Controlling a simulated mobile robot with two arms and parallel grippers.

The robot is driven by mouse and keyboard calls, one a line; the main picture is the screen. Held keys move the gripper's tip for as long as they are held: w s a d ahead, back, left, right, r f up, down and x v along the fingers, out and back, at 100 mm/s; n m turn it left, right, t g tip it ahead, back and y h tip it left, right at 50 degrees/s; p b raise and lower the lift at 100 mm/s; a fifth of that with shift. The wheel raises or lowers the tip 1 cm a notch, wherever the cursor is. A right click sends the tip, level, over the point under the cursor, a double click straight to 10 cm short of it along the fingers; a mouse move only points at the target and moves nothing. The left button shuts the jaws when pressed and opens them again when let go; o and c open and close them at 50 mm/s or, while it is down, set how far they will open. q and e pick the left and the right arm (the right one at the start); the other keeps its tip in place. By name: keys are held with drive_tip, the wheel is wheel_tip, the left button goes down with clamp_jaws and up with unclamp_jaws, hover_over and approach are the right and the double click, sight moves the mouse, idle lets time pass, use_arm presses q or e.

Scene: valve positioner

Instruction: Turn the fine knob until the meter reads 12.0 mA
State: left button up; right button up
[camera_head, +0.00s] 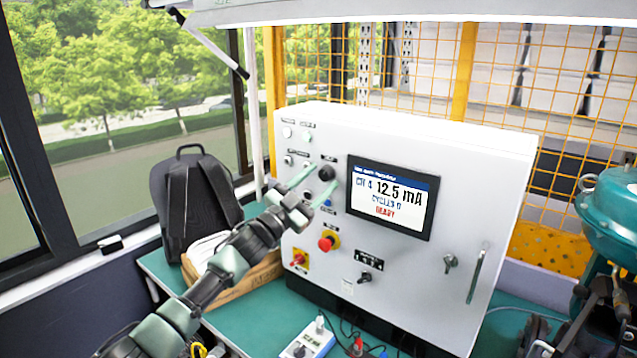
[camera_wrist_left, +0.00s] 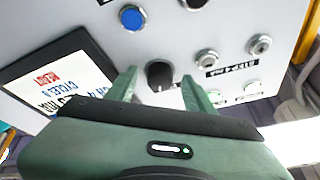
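The meter screen (camera_head: 390,197) on the white cabinet reads 12.5 mA, with READY in red below; it shows upside down and partly hidden in the left wrist view (camera_wrist_left: 52,88). A black round knob (camera_head: 326,173) sits left of the screen; its label is too small to read. In the left wrist view this knob (camera_wrist_left: 160,74) has a pale pointer mark. My left gripper (camera_head: 322,177) is open, its green fingers on either side of the knob, with gaps visible in the left wrist view (camera_wrist_left: 160,88). My right gripper is out of view.
A blue button (camera_wrist_left: 132,18) is close to the knob. A red emergency button (camera_head: 328,243), a red-yellow switch (camera_head: 299,259) and a door handle (camera_head: 477,273) are on the cabinet (camera_head: 420,280). A backpack (camera_head: 196,195) stands left; a teal valve actuator (camera_head: 610,215) stands right.

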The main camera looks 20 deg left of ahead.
use_arm(q)
drive_tip(key=shift+s+a+f, duration=0.1)
drive_tip(key=shift+s+f, duration=0.1)
drive_tip(key=b+v, duration=0.2)
drive_tip(key=v, duration=0.5)
drive_tip(key=shift+b, duration=0.35)
drive_tip(key=shift+s+a, duration=0.1)
drive_tip(key=shift+s, duration=0.05)
